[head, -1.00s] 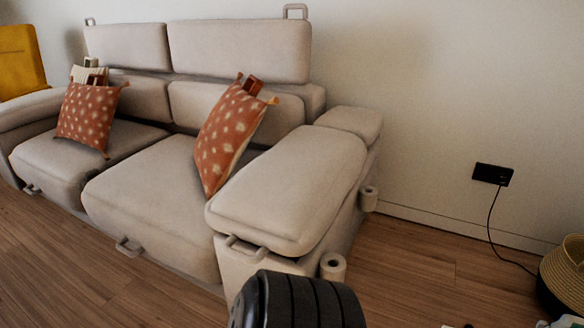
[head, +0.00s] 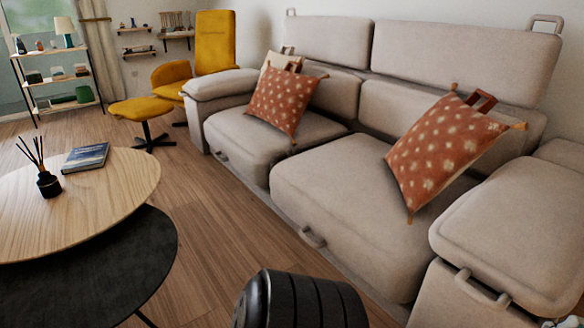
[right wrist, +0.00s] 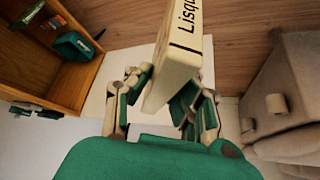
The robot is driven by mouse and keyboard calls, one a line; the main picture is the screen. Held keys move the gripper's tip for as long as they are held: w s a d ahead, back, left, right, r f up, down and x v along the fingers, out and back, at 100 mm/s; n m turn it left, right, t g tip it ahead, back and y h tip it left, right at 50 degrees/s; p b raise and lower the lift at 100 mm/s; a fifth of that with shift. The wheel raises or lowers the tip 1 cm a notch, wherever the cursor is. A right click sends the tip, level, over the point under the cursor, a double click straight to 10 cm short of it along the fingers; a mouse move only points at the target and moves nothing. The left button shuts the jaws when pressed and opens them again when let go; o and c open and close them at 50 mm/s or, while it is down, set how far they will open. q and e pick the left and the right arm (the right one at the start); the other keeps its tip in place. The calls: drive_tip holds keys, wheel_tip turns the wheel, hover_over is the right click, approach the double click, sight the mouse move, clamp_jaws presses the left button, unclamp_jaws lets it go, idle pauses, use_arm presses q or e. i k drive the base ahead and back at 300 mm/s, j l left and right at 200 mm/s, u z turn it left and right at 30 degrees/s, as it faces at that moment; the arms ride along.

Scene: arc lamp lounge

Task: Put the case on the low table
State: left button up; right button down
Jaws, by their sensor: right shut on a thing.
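My right gripper (right wrist: 165,98) shows in the right wrist view, its green and cream fingers shut on the case (right wrist: 175,52). The case is a cream, flat-sided box with dark lettering on one side, and its far end runs out of the top of the picture. In the head view a low round table (head: 118,192) with a pale wood top stands at the left. A lower, black round top (head: 125,265) sits partly under it. Neither gripper nor the case shows in the head view. My left gripper is in no view.
A book (head: 86,157) and a reed diffuser (head: 48,184) stand on the wood top; its right part is bare. A beige sofa (head: 340,185) with cushions fills the right. A yellow chair (head: 213,50) and footstool (head: 140,108) stand behind. Wood floor (head: 215,215) is clear between table and sofa.

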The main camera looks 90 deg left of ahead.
sight(75, 283)
drive_tip(key=u, duration=2.2)
drive_tip(key=j+u, duration=0.25)
drive_tip(key=u, duration=0.2)
drive_tip(key=k+j+u, duration=0.1)
drive_tip(key=j+u, duration=0.15)
drive_tip(key=u, duration=0.15)
drive_tip(key=j+u, duration=0.25)
drive_tip(key=u, duration=0.2)
drive_tip(key=i+j+u, duration=0.1)
drive_tip(key=j+u, duration=0.15)
drive_tip(key=u, duration=0.15)
drive_tip(key=i+j, duration=0.1)
drive_tip(key=j, duration=0.3)
drive_tip(key=i+j, duration=0.15)
drive_tip(key=j, duration=0.2)
drive_tip(key=i+j, duration=0.1)
drive_tip(key=j, duration=0.3)
drive_tip(key=i+j, duration=0.15)
drive_tip(key=j, duration=0.25)
